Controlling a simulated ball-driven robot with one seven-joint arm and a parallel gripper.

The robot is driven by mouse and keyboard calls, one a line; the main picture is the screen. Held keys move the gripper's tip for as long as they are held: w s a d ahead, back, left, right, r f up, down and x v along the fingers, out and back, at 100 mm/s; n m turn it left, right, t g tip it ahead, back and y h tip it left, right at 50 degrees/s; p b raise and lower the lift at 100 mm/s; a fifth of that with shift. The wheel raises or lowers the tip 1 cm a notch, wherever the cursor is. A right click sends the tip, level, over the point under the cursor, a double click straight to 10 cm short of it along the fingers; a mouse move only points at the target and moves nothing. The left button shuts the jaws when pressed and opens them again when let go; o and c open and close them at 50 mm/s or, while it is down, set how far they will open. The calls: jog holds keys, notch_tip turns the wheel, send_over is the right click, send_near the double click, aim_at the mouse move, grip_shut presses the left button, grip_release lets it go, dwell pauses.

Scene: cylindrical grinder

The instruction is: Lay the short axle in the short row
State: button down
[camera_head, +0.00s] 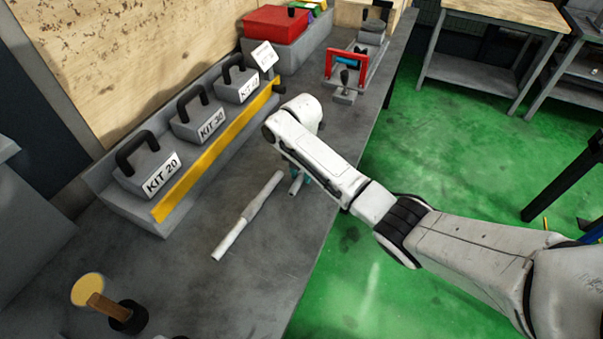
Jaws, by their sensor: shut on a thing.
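My gripper (302,178) points down over the grey bench top, mostly hidden behind my white arm, with only a bit of teal finger showing. It is shut on a short grey metal axle (296,186), whose near end sticks out below the arm. The rest of that axle is hidden, and I cannot tell whether it touches the bench. A longer stepped grey axle (248,215) lies on the bench just left of my gripper. I cannot make out a marked short row in this view.
A grey rack with a yellow front strip (215,150) holds kit boxes with black handles, including KIT 20 (150,170) and KIT 30 (200,120). A red box (275,24) and a red-framed fixture (347,66) stand farther back. The bench's right edge borders green floor.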

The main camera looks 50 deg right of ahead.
jog(key=c, duration=1.2)
grip_release()
jog(key=shift+f, duration=0.2)
jog(key=shift+c, duration=0.2)
jog(key=o, duration=0.5)
jog(key=shift+c, duration=0.2)
jog(key=shift+r, duration=0.1)
